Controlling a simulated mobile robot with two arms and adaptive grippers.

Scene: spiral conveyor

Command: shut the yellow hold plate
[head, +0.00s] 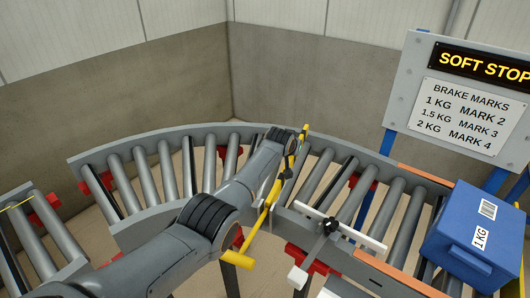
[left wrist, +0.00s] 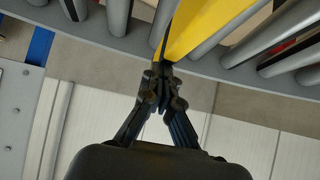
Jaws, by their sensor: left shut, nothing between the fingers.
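The yellow hold plate (head: 268,204) shows as a narrow yellow strip running across the roller conveyor, with a yellow bar at its near end. Part of it is hidden behind my left arm and gripper. My left gripper (head: 290,150) is at the plate's far end, shut and empty. In the left wrist view the plate (left wrist: 205,25) is a broad yellow face, and the closed fingertips (left wrist: 163,68) are at its corner. I cannot tell whether they touch it. My right gripper is in neither view.
A blue crate (head: 471,238) labelled 1 KG sits on the curved conveyor at the right. A white bar with a black star knob (head: 330,225) stands at the near rail. A SOFT STOP sign (head: 459,100) stands behind. Rollers left of the plate are bare.

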